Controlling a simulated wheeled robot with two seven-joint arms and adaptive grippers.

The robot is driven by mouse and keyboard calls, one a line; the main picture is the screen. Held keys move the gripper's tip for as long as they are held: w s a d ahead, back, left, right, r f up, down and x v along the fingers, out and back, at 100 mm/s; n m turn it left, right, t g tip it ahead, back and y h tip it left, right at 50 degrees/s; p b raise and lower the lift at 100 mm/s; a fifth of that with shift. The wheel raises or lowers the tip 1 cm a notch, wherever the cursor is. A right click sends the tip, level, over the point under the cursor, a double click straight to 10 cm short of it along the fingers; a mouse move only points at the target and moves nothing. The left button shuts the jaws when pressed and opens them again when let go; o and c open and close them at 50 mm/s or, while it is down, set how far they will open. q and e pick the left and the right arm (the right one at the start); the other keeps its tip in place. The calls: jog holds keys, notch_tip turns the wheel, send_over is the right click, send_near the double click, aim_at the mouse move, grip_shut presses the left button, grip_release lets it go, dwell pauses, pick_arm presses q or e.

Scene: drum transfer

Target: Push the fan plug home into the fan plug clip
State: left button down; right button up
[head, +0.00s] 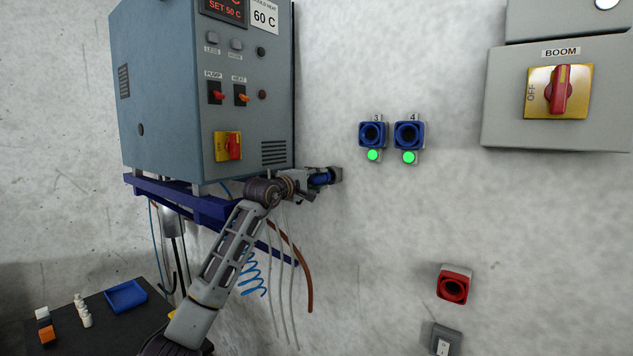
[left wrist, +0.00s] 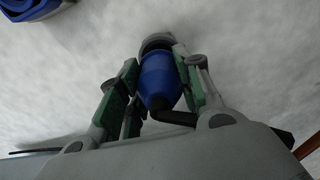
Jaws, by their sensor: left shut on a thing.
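The fan plug (head: 320,179) is a blue round plug. My left gripper (head: 316,182) is shut on it, close to the wall below the heater box's right edge. In the left wrist view the blue plug (left wrist: 159,80) sits between the green-padded fingers (left wrist: 158,85), with a black cable end at its rear. A grey round clip (head: 335,174) on the wall is at the plug's front end; it also shows in the left wrist view (left wrist: 157,42). The plug's front is at or inside the clip; how deep it sits cannot be told. My right gripper is not in view.
Blue sockets 3 (head: 372,134) and 4 (head: 409,134) with green lights are on the wall to the right. The heater box (head: 200,90) stands on a blue bracket (head: 190,197) above my arm. Hoses hang below. A red socket (head: 454,286) is lower right.

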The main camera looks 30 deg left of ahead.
aim_at(322, 177)
pick_arm(q)
jog(key=shift+w+d+p, duration=0.15)
jog(key=shift+w+p, duration=0.3)
jog(key=shift+w, duration=1.3)
dwell(1.8)
jog(key=c, duration=1.4)
grip_release()
jog(key=o, duration=0.5)
jog(key=shift+w, duration=0.15)
jog(key=shift+s, duration=0.2)
jog(key=shift+s+f, duration=0.1)
jog(key=shift+s, duration=0.35)
jog(key=shift+s+a, duration=0.15)
jog(key=shift+s, duration=1.35)
jog(key=shift+s+a, duration=0.15)
jog(key=shift+s, duration=1.35)
jog(key=shift+s+a, duration=0.15)
jog(key=shift+s, duration=2.25)
jog(key=shift+d, duration=0.1)
